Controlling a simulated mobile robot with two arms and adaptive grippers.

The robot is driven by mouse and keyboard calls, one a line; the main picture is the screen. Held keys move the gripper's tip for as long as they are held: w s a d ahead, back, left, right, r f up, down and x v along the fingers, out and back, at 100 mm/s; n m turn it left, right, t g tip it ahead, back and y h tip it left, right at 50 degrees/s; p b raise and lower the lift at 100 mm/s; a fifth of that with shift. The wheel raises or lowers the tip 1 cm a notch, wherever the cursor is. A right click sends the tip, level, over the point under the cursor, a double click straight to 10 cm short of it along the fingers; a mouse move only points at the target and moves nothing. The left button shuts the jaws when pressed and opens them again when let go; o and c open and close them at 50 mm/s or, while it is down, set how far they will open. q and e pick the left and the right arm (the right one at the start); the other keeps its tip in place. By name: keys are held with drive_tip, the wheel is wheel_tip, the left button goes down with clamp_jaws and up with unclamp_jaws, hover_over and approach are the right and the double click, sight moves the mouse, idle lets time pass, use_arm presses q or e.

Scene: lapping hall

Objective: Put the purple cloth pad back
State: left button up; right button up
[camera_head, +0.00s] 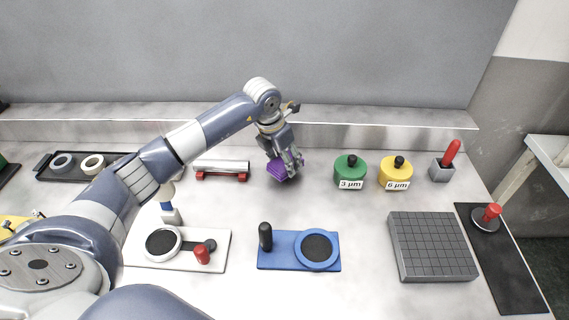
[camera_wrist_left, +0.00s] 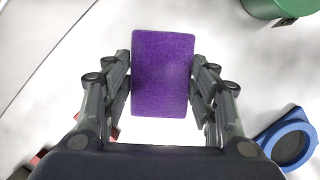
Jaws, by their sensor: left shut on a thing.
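The purple cloth pad (camera_head: 278,170) is in the jaws of my left gripper (camera_head: 290,164), above the back middle of the bench. In the left wrist view the purple pad (camera_wrist_left: 162,73) is a flat rectangle between the two fingers of my left gripper (camera_wrist_left: 162,90), with a finger against each long side. Whether the pad touches the bench is hard to tell. My right gripper is not in either view.
A silver cylinder on a red stand (camera_head: 221,169) lies left of the gripper. Green (camera_head: 350,172) and yellow (camera_head: 396,173) labelled pots stand to its right. A blue plate (camera_head: 282,264) and a white plate (camera_head: 140,258) lie in front. Bare bench separates them.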

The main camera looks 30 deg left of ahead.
sight(276, 167)
use_arm(q)
wheel_tip(276, 167, down, 2)
drive_tip(key=shift+f+p, duration=0.15)
drive_tip(key=shift+p, duration=0.15)
drive_tip(key=shift+f, duration=0.25)
drive_tip(key=o, duration=1.1)
drive_tip(key=shift+o, duration=0.2)
drive_tip(key=shift+r, duration=0.15)
drive_tip(key=shift+r, duration=0.2)
drive_tip(key=b+v, duration=0.2)
drive_tip(key=v, duration=0.9)
drive_tip(key=shift+r, duration=0.35)
drive_tip(key=shift+s, duration=0.1)
